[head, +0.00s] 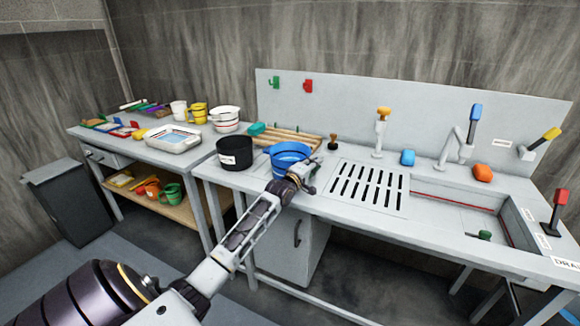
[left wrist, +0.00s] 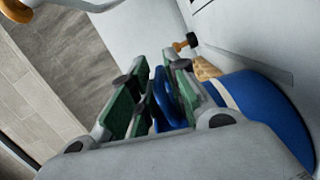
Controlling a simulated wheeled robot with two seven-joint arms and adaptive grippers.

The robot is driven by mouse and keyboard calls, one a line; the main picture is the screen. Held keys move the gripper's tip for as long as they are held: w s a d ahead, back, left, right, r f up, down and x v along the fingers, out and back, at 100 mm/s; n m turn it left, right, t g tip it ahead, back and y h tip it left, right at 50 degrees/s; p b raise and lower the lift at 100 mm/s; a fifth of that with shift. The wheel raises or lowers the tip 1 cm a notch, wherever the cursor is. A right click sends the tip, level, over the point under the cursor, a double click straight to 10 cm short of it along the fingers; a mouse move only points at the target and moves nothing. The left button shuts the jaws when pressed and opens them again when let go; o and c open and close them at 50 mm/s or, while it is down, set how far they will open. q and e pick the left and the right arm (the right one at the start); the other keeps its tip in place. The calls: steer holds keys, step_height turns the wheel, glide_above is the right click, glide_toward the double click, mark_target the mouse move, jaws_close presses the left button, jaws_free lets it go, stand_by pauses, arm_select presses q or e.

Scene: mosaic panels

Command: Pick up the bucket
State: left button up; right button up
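The blue bucket (head: 290,152) stands upright on the grey counter, beside a black pot. Its light band and blue wall fill the right side of the left wrist view (left wrist: 262,112). My left gripper (head: 304,178) is at the bucket's front right side. In the left wrist view, its two green-padded fingers (left wrist: 156,82) stand apart, with a blue loop of the bucket, seemingly its handle (left wrist: 165,100), between them. A narrow gap shows beside the loop, and firm contact is not visible. My right gripper is not in view.
The black pot (head: 235,152) stands close to the bucket's left. A wooden rack (head: 285,135) and a brown-handled stamp (head: 333,141) are behind it. A slotted drain (head: 369,187) lies to the right, then the sink. A left table (head: 115,150) holds trays and cups.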

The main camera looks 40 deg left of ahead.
arm_select(q)
jaws_close()
steer(key=shift+r, duration=0.3)
